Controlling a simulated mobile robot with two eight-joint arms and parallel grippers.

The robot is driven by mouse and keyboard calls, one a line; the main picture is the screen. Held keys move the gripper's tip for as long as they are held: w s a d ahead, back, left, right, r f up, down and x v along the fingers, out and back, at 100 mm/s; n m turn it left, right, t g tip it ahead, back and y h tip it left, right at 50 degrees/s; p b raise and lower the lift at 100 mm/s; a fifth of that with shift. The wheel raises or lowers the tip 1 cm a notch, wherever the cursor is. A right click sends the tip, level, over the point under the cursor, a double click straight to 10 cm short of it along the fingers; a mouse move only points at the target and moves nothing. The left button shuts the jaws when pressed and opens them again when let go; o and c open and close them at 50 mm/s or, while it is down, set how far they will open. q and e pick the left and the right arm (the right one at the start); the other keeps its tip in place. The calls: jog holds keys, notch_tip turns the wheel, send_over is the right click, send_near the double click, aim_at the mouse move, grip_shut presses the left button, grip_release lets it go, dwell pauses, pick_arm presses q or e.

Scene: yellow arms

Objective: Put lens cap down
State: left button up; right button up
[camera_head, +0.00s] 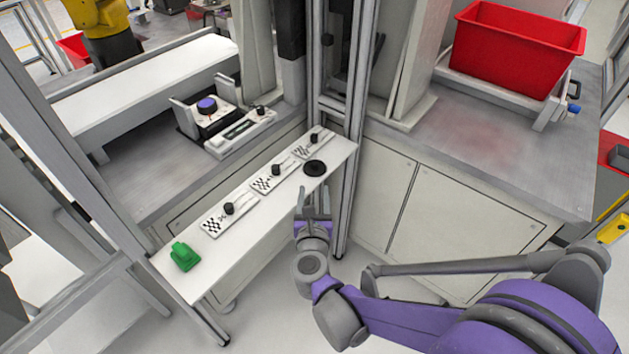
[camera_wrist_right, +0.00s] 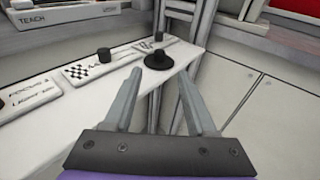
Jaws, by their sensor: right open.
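A round black lens cap (camera_head: 315,168) lies on the right end of the white shelf (camera_head: 250,238), in front of the farthest checkered plate. It also shows in the right wrist view as a dark disc with a raised middle (camera_wrist_right: 154,60), just beyond the fingertips. My right gripper (camera_head: 313,190) is open and empty, in front of the cap and apart from it. In the right wrist view its two fingers (camera_wrist_right: 158,88) stand wide apart with nothing between them. My left gripper is not in view.
Several checkered plates with black knobs (camera_head: 229,208) line the shelf. A green object (camera_head: 184,256) sits at its near left end. A grey metal post (camera_head: 350,130) rises close behind the shelf's right end. A red bin (camera_head: 515,50) stands on the right-hand bench.

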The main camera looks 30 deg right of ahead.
jog(key=s+a+r+n+y, duration=0.15)
jog(key=a+n+y, duration=0.4)
jog(key=n, duration=0.65)
jog(key=s+a+r+n+y, duration=0.15)
jog(key=a+n+y, duration=0.45)
jog(key=n, duration=0.6)
jog(key=s+d+f+n+g+h, duration=0.1)
jog(key=s+f+n+g, duration=0.3)
jog(key=s+n, duration=0.5)
jog(key=s+d+f+n+g+h, duration=0.2)
jog(key=s+f+n+g, duration=0.3)
jog(key=s+n, duration=0.4)
jog(key=shift+s+d+f, duration=0.15)
jog(key=shift+s+f, duration=0.15)
jog(key=shift+f, duration=0.5)
